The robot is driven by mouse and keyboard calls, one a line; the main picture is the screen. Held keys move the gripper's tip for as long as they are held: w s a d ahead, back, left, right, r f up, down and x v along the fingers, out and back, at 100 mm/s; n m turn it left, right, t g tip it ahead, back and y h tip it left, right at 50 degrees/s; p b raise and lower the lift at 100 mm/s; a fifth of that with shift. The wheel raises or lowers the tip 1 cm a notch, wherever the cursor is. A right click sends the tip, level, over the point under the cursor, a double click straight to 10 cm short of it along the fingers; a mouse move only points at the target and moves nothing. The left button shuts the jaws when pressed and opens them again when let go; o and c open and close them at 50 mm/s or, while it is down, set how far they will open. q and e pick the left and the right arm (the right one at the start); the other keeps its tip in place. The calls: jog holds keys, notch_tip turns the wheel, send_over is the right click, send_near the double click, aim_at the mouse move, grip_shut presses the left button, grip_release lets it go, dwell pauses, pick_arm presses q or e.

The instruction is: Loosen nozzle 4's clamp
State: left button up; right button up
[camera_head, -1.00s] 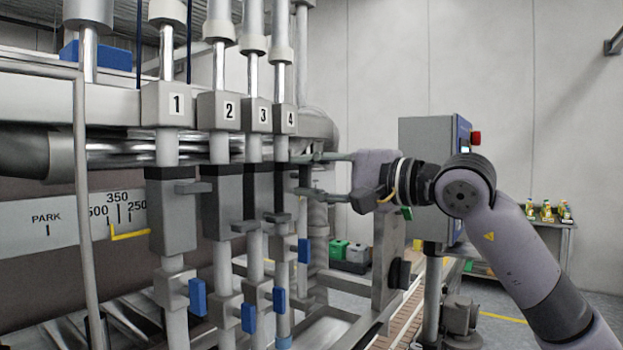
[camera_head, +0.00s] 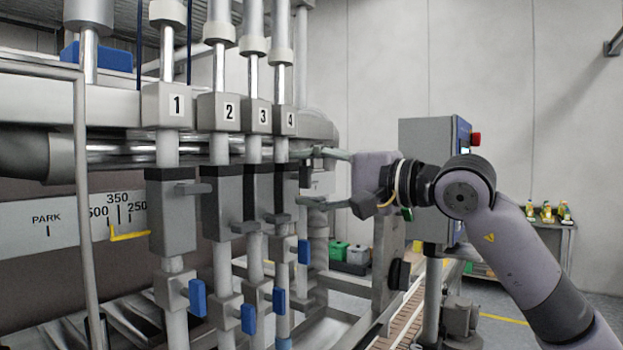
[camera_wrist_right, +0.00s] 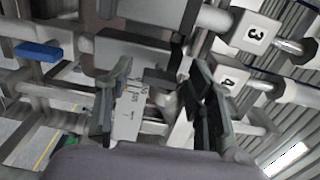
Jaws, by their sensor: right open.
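Nozzle 4 (camera_head: 290,122) is the rightmost numbered column in the head view, and its number block shows in the wrist view (camera_wrist_right: 230,78). Below it is its grey clamp body (camera_head: 286,188), partly hidden behind nozzle 3. In the wrist view the clamp body (camera_wrist_right: 130,55) lies just beyond my fingers. My right gripper (camera_head: 308,177) is open just to the right of the clamp body, one finger above the other. In the wrist view nothing is gripped between its fingers (camera_wrist_right: 160,97). My left gripper is not in view.
Nozzles 1 (camera_head: 177,105), 2 (camera_head: 228,112) and 3 (camera_head: 262,115) stand close together left of nozzle 4. Blue handles (camera_head: 304,251) hang lower on the columns. A grey control cabinet (camera_head: 425,175) stands behind my right arm. The scale plate (camera_head: 75,215) is at left.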

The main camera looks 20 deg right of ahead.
jog(key=v, duration=1.2)
dwell(0.5)
